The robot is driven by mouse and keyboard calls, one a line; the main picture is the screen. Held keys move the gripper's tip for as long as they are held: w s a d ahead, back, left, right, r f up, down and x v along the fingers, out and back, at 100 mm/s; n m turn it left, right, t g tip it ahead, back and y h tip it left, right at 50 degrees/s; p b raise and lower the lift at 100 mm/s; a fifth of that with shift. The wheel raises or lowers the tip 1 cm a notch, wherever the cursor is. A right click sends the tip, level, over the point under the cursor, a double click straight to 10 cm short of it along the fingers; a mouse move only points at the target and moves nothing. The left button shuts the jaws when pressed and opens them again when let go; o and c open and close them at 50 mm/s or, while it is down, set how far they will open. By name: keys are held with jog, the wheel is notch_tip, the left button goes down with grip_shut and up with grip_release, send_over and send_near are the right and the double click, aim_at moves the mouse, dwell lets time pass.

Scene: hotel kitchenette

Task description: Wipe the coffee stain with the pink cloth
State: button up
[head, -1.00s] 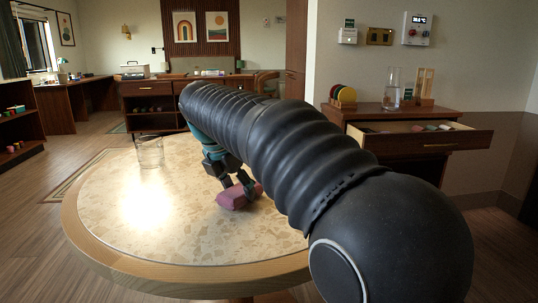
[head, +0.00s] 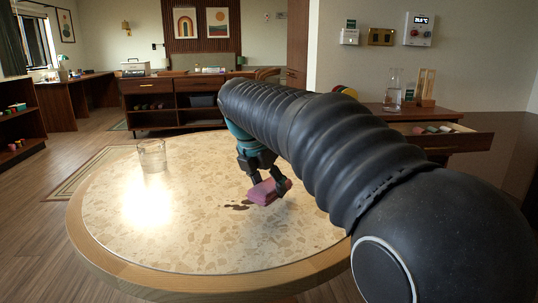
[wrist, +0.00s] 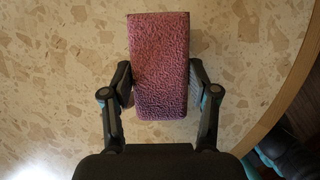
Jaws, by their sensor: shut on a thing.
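The pink cloth (head: 268,191) is a folded, thick block, held between the fingers of my gripper (head: 269,177). In the head view it looks tilted and close over the round table; I cannot tell if its lower edge touches. In the wrist view the cloth (wrist: 159,65) fills the space between the two fingers of my gripper (wrist: 160,85). The coffee stain (head: 238,206) is a dark brown patch with small spots on the tabletop, just left of the cloth in the head view. Part of it may be hidden behind the cloth. The stain does not show clearly in the wrist view.
The round table (head: 200,250) has a speckled top and a wooden rim. A clear glass (head: 152,156) stands at its back left. A bright glare lies on the left of the top. A cabinet with an open drawer (head: 440,140) stands at the right.

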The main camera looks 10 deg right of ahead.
jog(key=shift+r+p, duration=2)
jog(key=shift+r, duration=0.55)
